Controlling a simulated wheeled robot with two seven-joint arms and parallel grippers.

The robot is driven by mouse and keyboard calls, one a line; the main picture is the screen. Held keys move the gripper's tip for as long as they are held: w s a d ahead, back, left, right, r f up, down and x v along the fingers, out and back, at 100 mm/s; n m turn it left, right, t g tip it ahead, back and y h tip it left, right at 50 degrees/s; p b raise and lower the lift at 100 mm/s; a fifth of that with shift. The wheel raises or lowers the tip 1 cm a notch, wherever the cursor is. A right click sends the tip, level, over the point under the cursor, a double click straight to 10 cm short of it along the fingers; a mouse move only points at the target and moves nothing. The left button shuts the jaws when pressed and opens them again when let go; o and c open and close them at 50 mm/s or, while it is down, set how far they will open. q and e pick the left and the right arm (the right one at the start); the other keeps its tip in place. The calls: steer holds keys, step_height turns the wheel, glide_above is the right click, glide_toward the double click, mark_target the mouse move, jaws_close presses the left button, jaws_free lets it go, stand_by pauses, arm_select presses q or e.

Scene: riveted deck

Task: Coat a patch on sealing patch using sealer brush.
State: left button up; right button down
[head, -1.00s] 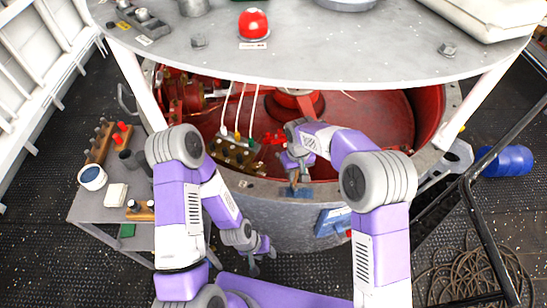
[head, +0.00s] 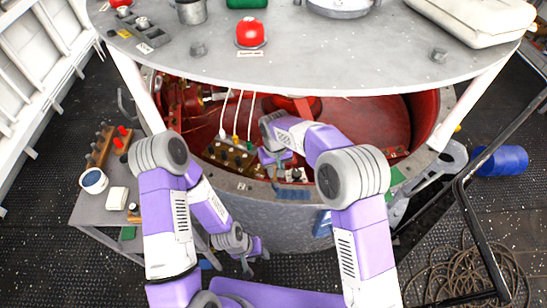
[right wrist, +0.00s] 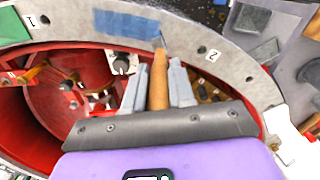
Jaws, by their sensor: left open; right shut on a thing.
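The blue sealing patch (head: 292,192) lies on the grey rim of the round red-lined opening. It also shows in the right wrist view (right wrist: 125,22), its surface a streaky blue. My right gripper (head: 277,158) is over the opening, just inside the rim near the patch. In the right wrist view (right wrist: 158,88) it is shut on the tan wooden handle of the sealer brush (right wrist: 159,70). My left gripper (head: 256,252) is open and empty, low in front of the drum.
A grey upper plate (head: 330,60) overhangs the opening. A brown connector block (head: 230,155) with white cables sits inside at left. A side table (head: 100,208) holds a white tub (head: 94,181). A green patch (head: 397,176) is on the rim at right.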

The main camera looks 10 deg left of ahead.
steer(key=shift+r+p, duration=1.25)
steer(key=shift+r, duration=1)
